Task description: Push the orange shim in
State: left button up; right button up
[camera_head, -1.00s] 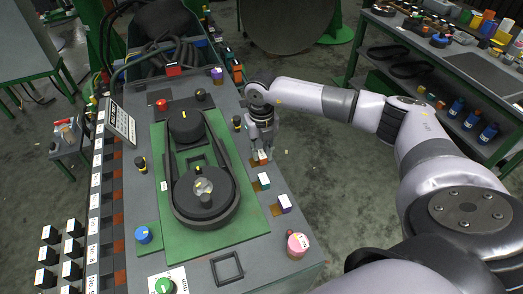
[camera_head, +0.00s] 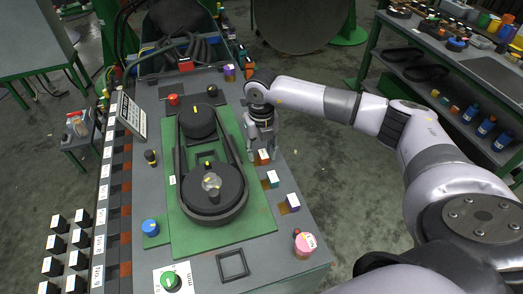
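The orange shim (camera_head: 262,157) is a small block with a pale label, at the right edge of the grey bench top in the head view, beside the green plate with the belt and pulleys (camera_head: 211,184). My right gripper (camera_head: 263,146) reaches in from the right and points down just above and behind the shim. Its fingers are small and partly overlap the shim, so I cannot tell whether they touch it or how far apart they are. My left gripper is not in view.
A pink round part (camera_head: 304,245) is at the front right corner. A shelf (camera_head: 440,60) stands to the right across clear floor.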

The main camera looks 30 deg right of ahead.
aim_at(262, 154)
jog(key=shift+d+r, duration=0.1)
notch_tip(262, 154, up, 12)
dwell(0.5)
jog(key=shift+f, duration=0.2)
